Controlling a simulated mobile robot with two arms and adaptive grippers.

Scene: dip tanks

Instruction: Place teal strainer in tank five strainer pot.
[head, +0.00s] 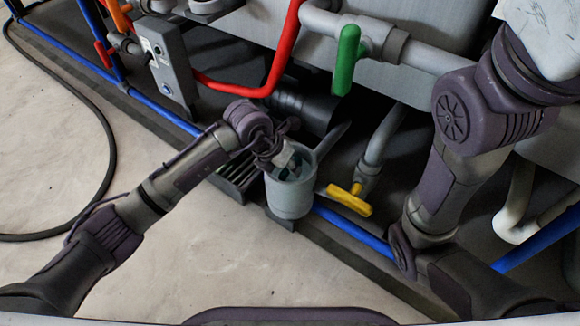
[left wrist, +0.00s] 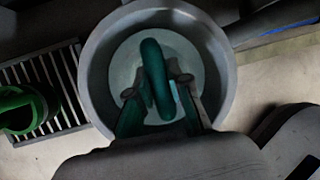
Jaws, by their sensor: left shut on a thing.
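The teal strainer (left wrist: 155,75) is in my left gripper (left wrist: 157,90); its rounded teal handle shows between the two fingers in the left wrist view. My left gripper (head: 286,156) reaches from the left to the mouth of a grey round pot (head: 290,202) in the head view. The pot's rim (left wrist: 93,75) rings the fingers and the strainer in the left wrist view. The strainer is at or inside the pot's mouth; its underside is hidden, so I cannot tell whether it touches the bottom. In the head view only a little teal shows. My right gripper is out of view.
A slatted grate (head: 238,180) lies left of the pot, with a green rounded thing (left wrist: 20,108) by it. A yellow valve handle (head: 349,199) is close on the right. Red, green-handled and blue pipework surrounds the tank; open floor (head: 200,265) lies in front.

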